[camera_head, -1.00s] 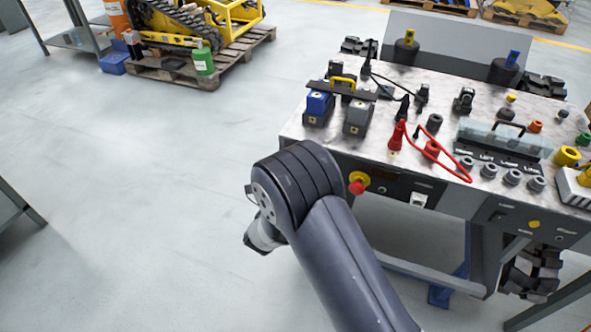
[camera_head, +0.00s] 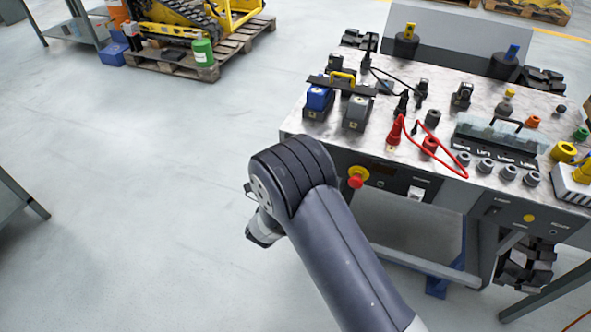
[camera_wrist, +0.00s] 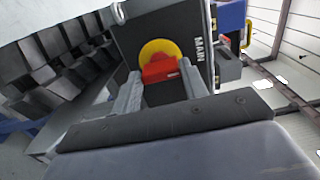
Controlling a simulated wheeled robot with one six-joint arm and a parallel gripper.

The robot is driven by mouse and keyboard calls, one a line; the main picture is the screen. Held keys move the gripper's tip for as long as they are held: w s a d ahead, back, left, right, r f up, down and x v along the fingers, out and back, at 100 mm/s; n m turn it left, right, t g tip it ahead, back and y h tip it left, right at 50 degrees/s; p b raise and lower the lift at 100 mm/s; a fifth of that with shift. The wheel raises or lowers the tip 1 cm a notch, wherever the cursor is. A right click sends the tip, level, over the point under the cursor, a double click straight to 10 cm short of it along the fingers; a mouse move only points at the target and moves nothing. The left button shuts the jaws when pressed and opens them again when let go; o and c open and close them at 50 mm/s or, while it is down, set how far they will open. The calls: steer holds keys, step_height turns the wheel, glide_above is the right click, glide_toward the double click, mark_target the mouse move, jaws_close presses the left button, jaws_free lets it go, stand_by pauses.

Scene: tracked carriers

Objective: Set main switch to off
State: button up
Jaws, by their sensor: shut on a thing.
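The main switch is a red handle on a yellow disc (camera_wrist: 168,52), set in a dark panel lettered MAIN in the wrist view. The two grey fingers of my gripper (camera_wrist: 160,82) are on either side of the red handle (camera_wrist: 160,68) and shut on it. The finger tips partly cover the handle's sides, and its exact angle is hard to read. My fingers cannot be made out there.
Black tracks (camera_wrist: 65,60) show left in the wrist view. The floor left of the carrier is open, with a loaded pallet (camera_head: 235,50) at the back.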

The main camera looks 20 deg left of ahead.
steer(key=o, duration=1)
steer(key=s, duration=0.7)
steer(key=s+a, duration=0.1)
steer(key=s, duration=0.2)
steer(key=shift+s, duration=0.4)
steer(key=w, duration=0.7)
steer(key=w+d, duration=0.1)
steer(key=w, duration=0.2)
steer(key=shift+w, duration=0.4)
